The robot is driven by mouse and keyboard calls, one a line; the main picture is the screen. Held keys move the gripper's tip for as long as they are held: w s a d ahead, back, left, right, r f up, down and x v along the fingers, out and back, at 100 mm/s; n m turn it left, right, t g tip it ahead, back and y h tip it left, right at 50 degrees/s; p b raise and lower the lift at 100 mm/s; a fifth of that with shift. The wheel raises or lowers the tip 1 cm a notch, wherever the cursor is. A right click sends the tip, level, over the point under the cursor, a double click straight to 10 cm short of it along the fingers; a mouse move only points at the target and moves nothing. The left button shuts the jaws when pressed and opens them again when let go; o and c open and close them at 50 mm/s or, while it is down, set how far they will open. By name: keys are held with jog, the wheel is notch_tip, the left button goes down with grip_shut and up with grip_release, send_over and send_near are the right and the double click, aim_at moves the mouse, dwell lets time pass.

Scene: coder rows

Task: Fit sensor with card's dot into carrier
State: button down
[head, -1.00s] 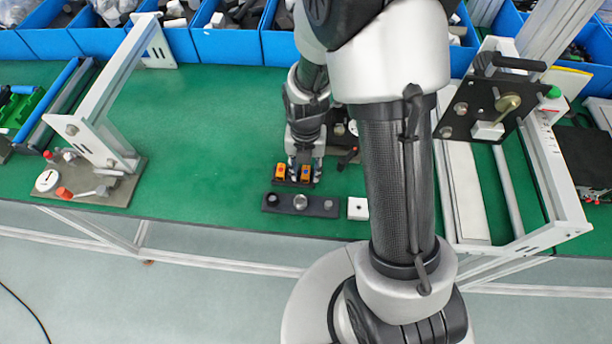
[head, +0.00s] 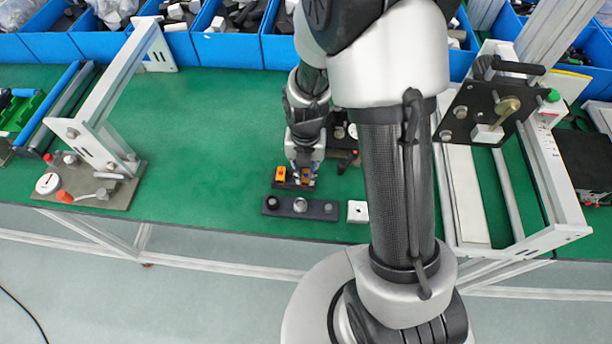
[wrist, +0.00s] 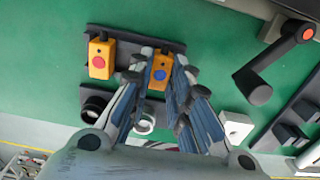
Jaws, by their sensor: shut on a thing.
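Two orange sensors stand in a dark rack (wrist: 130,44). The left sensor (head: 280,174) has a red dot and also shows in the wrist view (wrist: 98,62). The right sensor (wrist: 158,76) has a blue dot. My gripper (head: 305,178) is shut on this blue-dot sensor, with a finger on either side of it, still at the rack. A dark carrier plate (head: 319,207) lies in front, with a black ring at left and a silver ring near its middle. My fingers partly hide it in the wrist view. I cannot make out a card's dot colour.
A white block (head: 357,211) sits just right of the carrier. A dark lever handle (wrist: 275,68) stands to the right of my gripper. Metal fixtures stand at the far left and right. Blue bins (head: 226,47) line the back.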

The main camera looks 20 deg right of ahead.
aim_at(306, 175)
jog(key=shift+r, duration=0.1)
jog(key=shift+r+p, duration=2.4)
jog(key=shift+r, duration=0.5)
jog(key=shift+w+d+r+p, duration=0.15)
jog(key=shift+d+r+p, duration=0.05)
jog(key=shift+r+p, duration=0.2)
jog(key=shift+w+d+r+p, duration=0.15)
jog(key=shift+r+p, duration=0.15)
jog(key=shift+r, duration=0.2)
jog(key=w+d+r+p, duration=0.5)
jog(key=w+d, duration=0.1)
jog(key=d, duration=0.1)
jog(key=w+d+f+b, duration=0.1)
jog(key=w+d, duration=0.1)
jog(key=w+d+f+b, duration=0.1)
jog(key=w+d+f, duration=0.1)
jog(key=w+d+f+b, duration=0.1)
jog(key=w+d, duration=0.1)
jog(key=d, duration=0.1)
jog(key=shift+w+f, duration=0.3)
jog(key=shift+f, duration=0.1)
jog(key=shift+f+b, duration=0.3)
jog(key=shift+f, duration=0.25)
jog(key=shift+f, duration=0.15)
